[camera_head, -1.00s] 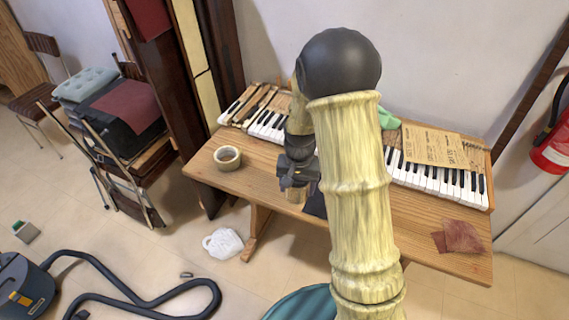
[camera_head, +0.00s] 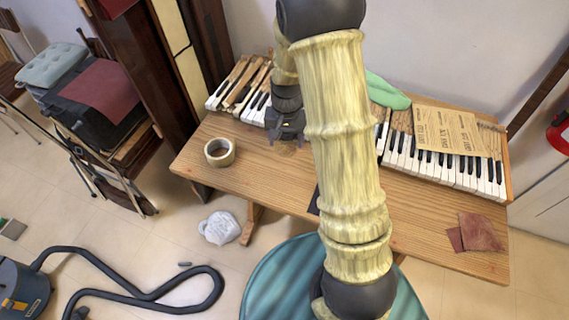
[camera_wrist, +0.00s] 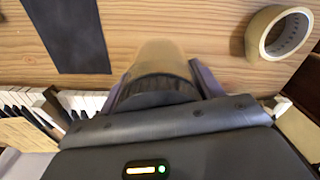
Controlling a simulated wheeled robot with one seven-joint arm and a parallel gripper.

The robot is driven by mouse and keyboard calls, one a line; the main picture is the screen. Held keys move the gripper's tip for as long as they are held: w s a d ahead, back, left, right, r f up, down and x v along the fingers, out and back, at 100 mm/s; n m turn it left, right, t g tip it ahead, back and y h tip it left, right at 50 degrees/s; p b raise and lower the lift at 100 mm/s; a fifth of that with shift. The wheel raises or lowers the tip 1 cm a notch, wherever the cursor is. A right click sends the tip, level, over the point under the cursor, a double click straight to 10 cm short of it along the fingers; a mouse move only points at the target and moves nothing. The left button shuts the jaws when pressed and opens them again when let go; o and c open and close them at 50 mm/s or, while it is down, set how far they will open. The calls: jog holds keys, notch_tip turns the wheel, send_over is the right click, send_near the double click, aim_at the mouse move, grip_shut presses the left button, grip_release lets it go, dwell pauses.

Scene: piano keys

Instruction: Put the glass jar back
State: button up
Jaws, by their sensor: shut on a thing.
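My gripper (camera_head: 287,133) is over the table near the left part of the keyboard. In the wrist view my gripper (camera_wrist: 158,88) is shut on the glass jar (camera_wrist: 160,56), a tan, blurred body with a dark ribbed lid between the fingers. The jar's far end lies against the wood of the table in the picture; I cannot tell whether it touches. In the head view the jar is mostly hidden by my gripper.
A tape roll (camera_head: 219,152) stands left on the wooden table (camera_head: 240,175); it also shows in the wrist view (camera_wrist: 278,33). Piano keys (camera_head: 440,165) line the back, with a cardboard sheet (camera_head: 445,130) and green cloth (camera_head: 385,92). Brown sandpaper (camera_head: 478,232) lies right. A dark strip (camera_wrist: 68,35) lies on the table.

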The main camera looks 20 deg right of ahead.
jog(key=shift+f, duration=0.1)
notch_tip(320, 180, down, 6)
jog(key=shift+f, duration=0.1)
dwell(0.4)
jog(key=shift+f+p, duration=0.4)
jog(key=shift+f, duration=1.4)
jog(key=shift+f, duration=0.1)
jog(key=o, duration=1.3)
jog(key=shift+s, duration=0.1)
jog(key=shift+c, duration=0.2)
notch_tip(320, 180, up, 12)
jog(key=shift+r+b, duration=0.1)
jog(key=shift+b, duration=0.4)
